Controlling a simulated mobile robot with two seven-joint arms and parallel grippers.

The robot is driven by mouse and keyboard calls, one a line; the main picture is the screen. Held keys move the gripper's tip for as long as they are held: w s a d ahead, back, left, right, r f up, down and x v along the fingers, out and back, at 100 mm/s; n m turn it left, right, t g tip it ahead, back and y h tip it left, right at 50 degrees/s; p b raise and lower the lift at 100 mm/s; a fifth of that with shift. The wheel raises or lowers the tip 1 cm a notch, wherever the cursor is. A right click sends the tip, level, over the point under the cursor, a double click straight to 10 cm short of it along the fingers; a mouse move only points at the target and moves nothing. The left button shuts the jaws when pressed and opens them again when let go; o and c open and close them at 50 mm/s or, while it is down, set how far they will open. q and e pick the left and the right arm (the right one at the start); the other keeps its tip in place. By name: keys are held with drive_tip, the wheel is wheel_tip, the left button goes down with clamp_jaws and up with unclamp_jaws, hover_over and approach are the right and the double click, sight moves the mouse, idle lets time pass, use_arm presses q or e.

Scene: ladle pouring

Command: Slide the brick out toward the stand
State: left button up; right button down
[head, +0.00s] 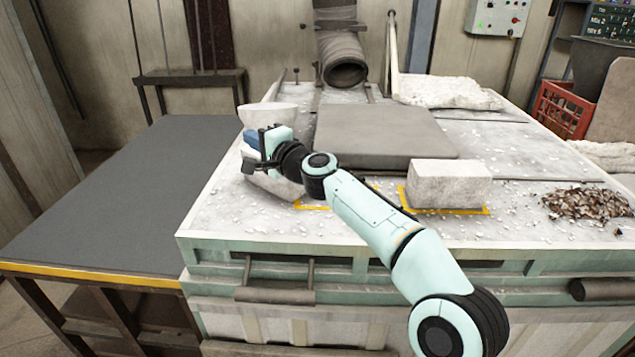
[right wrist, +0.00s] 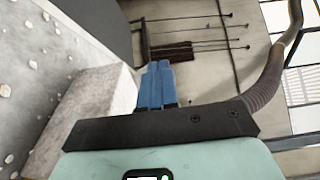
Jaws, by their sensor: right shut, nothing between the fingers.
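A pale, rough rectangular brick (head: 447,188) sits on a yellow-outlined spot on the right part of the white-topped bench. My right gripper (head: 250,138) is at the bench's left side, well away from that brick, with its blue fingers shut and empty. A second pale object (head: 275,185) is behind and below this gripper, which hides much of it, so its full shape is unclear. In the right wrist view, the shut fingers (right wrist: 158,70) are beside a pale block (right wrist: 95,105); I cannot tell whether they touch. My left gripper is not in view.
A dark flat-topped stand (head: 90,200) with a yellow front edge adjoins the bench's left side; its top is clear. A grey slab (head: 385,135) lies mid-bench under a duct (head: 343,65).

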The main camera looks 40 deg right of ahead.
drive_tip(key=s+d+b, duration=0.2)
drive_tip(key=s+d, duration=0.7)
drive_tip(key=d, duration=0.3)
wheel_tip(320, 180, down, 10)
drive_tip(key=b, duration=0.4)
drive_tip(key=shift+s+r+b, duration=0.1)
drive_tip(key=shift+b, duration=0.2)
drive_tip(key=shift+f, duration=0.25)
drive_tip(key=shift+w+a+r, duration=0.15)
drive_tip(key=shift+w+a, duration=0.15)
drive_tip(key=shift+a, duration=0.1)
